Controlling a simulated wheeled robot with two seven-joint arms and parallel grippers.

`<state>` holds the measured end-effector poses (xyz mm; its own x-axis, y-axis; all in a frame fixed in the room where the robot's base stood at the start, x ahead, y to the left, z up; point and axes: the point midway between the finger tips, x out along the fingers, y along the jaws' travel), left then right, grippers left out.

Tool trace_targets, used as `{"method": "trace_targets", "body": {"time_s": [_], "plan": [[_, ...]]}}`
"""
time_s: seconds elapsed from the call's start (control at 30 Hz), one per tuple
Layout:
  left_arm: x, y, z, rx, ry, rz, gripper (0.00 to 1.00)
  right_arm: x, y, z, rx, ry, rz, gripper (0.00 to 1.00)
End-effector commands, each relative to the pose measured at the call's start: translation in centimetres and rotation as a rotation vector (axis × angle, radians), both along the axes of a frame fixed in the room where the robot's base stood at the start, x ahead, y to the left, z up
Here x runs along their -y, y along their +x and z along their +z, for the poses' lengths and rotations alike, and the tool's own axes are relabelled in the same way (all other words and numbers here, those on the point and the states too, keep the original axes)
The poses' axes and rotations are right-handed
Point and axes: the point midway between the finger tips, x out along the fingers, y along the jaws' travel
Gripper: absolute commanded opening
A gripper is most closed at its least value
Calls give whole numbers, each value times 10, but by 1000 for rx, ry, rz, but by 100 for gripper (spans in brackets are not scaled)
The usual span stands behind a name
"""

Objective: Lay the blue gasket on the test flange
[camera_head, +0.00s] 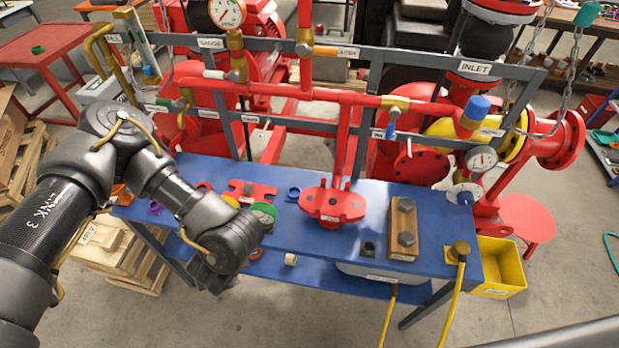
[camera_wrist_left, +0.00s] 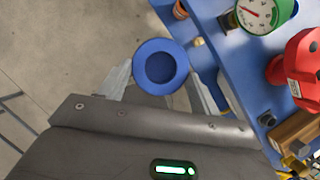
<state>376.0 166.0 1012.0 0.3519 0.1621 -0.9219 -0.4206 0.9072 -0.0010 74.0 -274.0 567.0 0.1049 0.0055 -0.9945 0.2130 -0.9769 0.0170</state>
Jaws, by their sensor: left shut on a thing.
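My left gripper (camera_wrist_left: 162,80) is shut on a round blue piece (camera_wrist_left: 160,48), which looks like the blue gasket, with a raised rim and darker blue middle. It sits between the fingertips, off the bench's front edge. In the head view my left wrist hides the piece and the fingers. A red oval flange block with upright pins (camera_head: 333,204), perhaps the test flange, stands on the blue bench; it also shows at the right of the left wrist view (camera_wrist_left: 304,68). Its label is too small to read. My right gripper is not in view.
The blue bench (camera_head: 300,245) also carries a small blue ring (camera_head: 293,194), a green-rimmed gauge (camera_head: 263,213) and a wooden block with bolts (camera_head: 403,228). Red pipework and a grey frame stand behind. A yellow bin (camera_head: 497,268) is at the right end.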

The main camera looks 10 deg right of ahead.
Motion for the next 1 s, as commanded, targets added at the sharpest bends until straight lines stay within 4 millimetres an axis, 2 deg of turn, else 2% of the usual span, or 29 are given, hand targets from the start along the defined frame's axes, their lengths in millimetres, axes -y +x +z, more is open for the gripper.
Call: {"method": "trace_targets", "body": {"time_s": [0.03,0.13,0.37,0.67,0.8,0.9,1.0], "plan": [[1,7,7,8,2,72,41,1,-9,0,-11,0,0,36],[-3,16,17,7,-1,272,41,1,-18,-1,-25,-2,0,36],[-25,36,54,6,-9,903,41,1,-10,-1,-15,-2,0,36],[-58,55,137,-1,-20,1939,41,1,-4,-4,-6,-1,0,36],[-63,58,164,-5,-19,2329,41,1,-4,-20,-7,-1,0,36],[-63,58,161,-6,-14,2536,41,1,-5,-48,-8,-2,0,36],[-61,57,149,-4,-13,2626,41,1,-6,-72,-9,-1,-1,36]]}}
